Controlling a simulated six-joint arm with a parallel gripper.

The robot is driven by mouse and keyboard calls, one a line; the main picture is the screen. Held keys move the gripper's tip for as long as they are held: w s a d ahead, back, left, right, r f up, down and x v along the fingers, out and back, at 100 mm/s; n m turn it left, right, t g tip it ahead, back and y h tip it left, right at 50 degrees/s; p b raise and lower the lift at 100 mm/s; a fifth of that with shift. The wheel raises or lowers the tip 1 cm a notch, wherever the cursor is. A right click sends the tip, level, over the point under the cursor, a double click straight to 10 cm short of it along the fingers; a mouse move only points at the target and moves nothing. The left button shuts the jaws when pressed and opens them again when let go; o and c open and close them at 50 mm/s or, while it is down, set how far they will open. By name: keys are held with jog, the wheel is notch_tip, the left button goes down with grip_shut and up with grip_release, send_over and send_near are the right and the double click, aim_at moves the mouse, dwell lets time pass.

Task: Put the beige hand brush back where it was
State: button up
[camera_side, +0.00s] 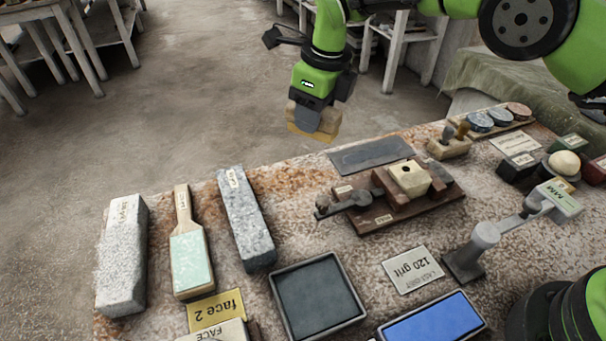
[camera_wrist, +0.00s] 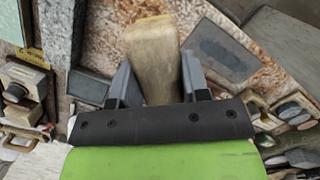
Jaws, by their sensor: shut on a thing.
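The beige hand brush (camera_side: 316,123) is in my gripper (camera_side: 321,104), held up in the air at the far edge of the worktable in the side view. A yellowish strip shows along its lower edge. In the wrist view the pale wooden body of the brush (camera_wrist: 154,58) stands between the two grey fingers of my gripper (camera_wrist: 157,82), which are shut on it. Its far end points away from the wrist. The exact finger contact is partly hidden in the side view.
Below lie a dark flat plate (camera_side: 371,156) and a wooden fixture with a pale block (camera_side: 409,178). Stone bars (camera_side: 245,219), a green-faced paddle (camera_side: 191,258), a dark tray (camera_side: 316,298) and a blue tray (camera_side: 432,322) fill the front. Discs (camera_side: 479,121) sit at the back right.

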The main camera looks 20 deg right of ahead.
jog(key=m, duration=0.1)
jog(key=a+m, duration=0.1)
jog(key=m, duration=0.1)
jog(key=shift+w+a+f, duration=0.2)
jog(key=shift+a, duration=0.1)
jog(key=shift+f+m, duration=0.3)
jog(key=shift+f, duration=0.05)
jog(key=shift+h, duration=0.3)
notch_tip(320, 180, down, 9)
jog(key=shift+f, duration=0.15)
jog(key=o, duration=0.8)
jog(key=shift+o, duration=0.2)
jog(key=r, duration=0.4)
jog(key=s+r, duration=0.1)
jog(key=r, duration=0.7)
jog(key=shift+s+d, duration=0.35)
